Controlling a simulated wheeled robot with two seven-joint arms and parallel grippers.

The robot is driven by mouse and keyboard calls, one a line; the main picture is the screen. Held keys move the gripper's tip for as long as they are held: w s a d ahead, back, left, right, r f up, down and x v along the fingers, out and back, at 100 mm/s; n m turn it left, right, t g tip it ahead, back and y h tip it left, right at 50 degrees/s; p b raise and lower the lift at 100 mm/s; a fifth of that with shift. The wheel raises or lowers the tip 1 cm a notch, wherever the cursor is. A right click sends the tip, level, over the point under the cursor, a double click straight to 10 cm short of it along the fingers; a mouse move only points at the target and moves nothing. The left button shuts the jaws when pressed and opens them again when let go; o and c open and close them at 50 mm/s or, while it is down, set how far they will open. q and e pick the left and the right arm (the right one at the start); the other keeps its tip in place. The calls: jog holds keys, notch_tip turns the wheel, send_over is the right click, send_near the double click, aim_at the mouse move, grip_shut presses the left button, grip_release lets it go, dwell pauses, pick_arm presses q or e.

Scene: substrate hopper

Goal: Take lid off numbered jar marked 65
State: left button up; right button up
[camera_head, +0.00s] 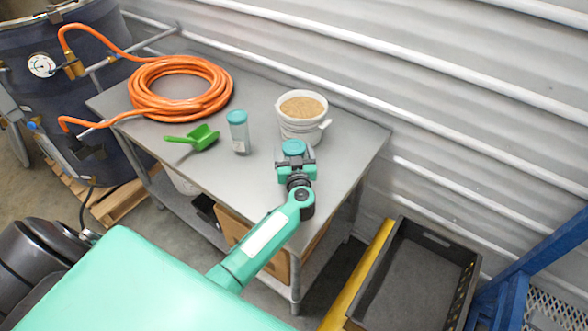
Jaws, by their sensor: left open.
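A small clear jar (240,138) with a teal lid (237,116) stands upright on the grey metal table; the marking on its label is too small to read. A second round teal lid (293,147) shows at the far end of my left gripper (294,162), and the gripper hides whatever is below it. The left gripper is open, with its fingers around or just in front of this lid; I cannot tell whether they touch it. The number 65 is not readable on anything. My right gripper is not in view.
A white bucket of brown grain (302,115) stands just behind the left gripper. A green scoop (195,138) and a coiled orange hose (182,87) lie to the left on the table (345,150). A black crate (418,276) is lower right.

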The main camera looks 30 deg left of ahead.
pick_arm(q)
jog(key=c, duration=1.5)
jog(key=shift+r, duration=0.1)
